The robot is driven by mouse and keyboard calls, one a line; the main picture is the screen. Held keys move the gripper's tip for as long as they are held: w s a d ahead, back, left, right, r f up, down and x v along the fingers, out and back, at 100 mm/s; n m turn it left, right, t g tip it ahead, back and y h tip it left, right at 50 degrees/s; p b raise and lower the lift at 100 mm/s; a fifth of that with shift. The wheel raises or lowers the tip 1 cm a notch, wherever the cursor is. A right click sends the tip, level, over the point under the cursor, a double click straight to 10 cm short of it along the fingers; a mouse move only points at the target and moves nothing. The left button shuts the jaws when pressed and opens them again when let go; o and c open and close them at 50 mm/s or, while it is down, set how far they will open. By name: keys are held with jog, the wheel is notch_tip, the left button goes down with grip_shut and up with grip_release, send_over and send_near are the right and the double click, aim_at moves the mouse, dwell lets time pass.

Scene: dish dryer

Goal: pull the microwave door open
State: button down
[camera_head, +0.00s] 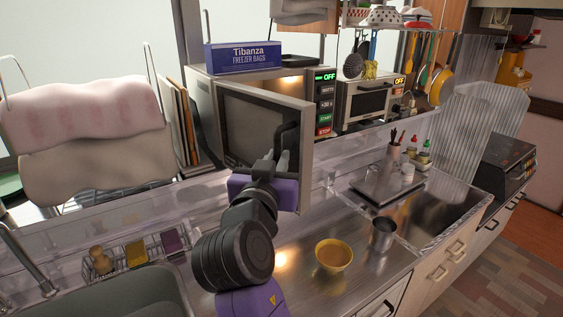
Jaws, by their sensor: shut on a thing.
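The microwave (202,92) stands on the shelf behind the counter, with its control panel (325,104) on the right showing a green OFF. Its door (245,122) has a grey frame and a dark window. The door stands partly open, swung out toward me from the microwave's front. The dark upright handle (287,132) is near the door's right edge. My gripper (281,160) is at the lower part of the handle and is shut on it. The fingers and my wrist hide the lower handle and part of the door's lower edge.
A blue freezer bag box (243,56) sits on the microwave. A toaster oven (369,101) stands to its right. On the counter below are a yellow bowl (333,256) and a metal cup (383,234). A sink (130,294) is at the lower left.

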jog(key=shift+a, duration=0.4)
jog(key=c, duration=1.4)
grip_release()
jog(key=shift+w, duration=0.1)
jog(key=shift+c, duration=0.2)
jog(key=shift+d, duration=0.15)
jog(key=b+v, duration=0.1)
jog(key=v, duration=0.6)
jog(key=shift+s+b, duration=0.35)
jog(key=shift+s, duration=0.05)
